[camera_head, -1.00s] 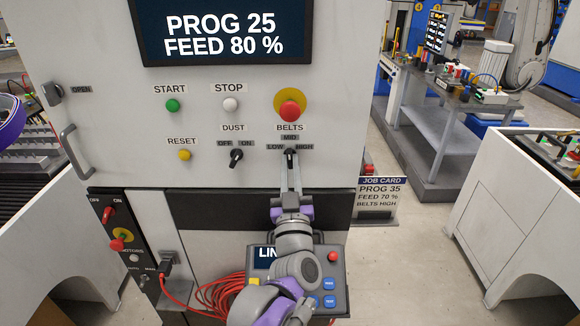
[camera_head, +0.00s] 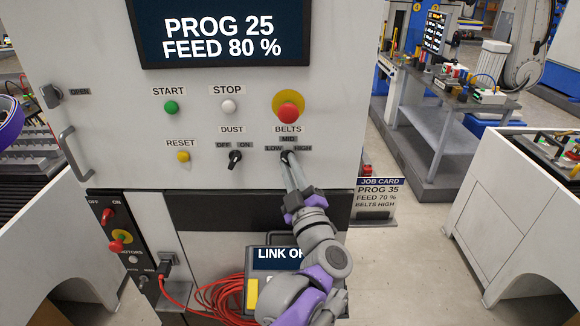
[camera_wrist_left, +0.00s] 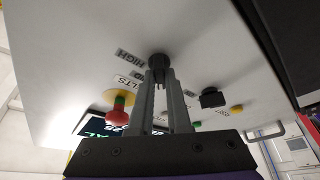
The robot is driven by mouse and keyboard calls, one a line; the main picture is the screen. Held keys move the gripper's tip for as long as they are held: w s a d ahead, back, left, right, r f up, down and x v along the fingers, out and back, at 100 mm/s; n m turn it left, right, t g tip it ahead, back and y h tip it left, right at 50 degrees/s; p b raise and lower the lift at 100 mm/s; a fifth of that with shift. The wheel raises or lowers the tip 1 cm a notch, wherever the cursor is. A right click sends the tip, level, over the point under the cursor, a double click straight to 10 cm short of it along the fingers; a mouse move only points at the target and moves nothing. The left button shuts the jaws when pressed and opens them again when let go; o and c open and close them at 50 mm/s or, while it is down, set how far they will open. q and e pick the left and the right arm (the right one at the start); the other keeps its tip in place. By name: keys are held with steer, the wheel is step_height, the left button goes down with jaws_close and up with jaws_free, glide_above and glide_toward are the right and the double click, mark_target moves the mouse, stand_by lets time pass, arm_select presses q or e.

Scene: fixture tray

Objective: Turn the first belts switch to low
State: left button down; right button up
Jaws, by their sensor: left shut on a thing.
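The belts switch (camera_head: 286,154) is a small black knob on the white panel, under the BELTS label, with LOW to its left, MID above and HIGH to its right. My left gripper (camera_head: 289,160) reaches up to it from below and is shut on its knob. In the left wrist view the switch (camera_wrist_left: 159,62) sits at the tips of the two grey fingers (camera_wrist_left: 159,76). The fingers partly hide the knob; it seems to lean toward LOW, but its exact setting is hard to tell. My right gripper is not in view.
A red emergency button (camera_head: 288,111) on a yellow disc sits above the switch, and the dust switch (camera_head: 235,157) to its left. The screen (camera_head: 222,35) reads PROG 25, FEED 80 %. A job card (camera_head: 378,195) reads PROG 35, FEED 70 %, BELTS HIGH. A pendant (camera_head: 262,262) lies behind my arm.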

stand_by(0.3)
arm_select(q)
steer(key=c, duration=0.9)
jaws_free()
steer(key=shift+o, duration=0.2)
steer(key=b+v, duration=0.1)
steer(key=v, duration=0.9)
steer(key=shift+s+b, duration=0.3)
steer(key=shift+s, duration=0.1)
steer(key=shift+d, duration=0.15)
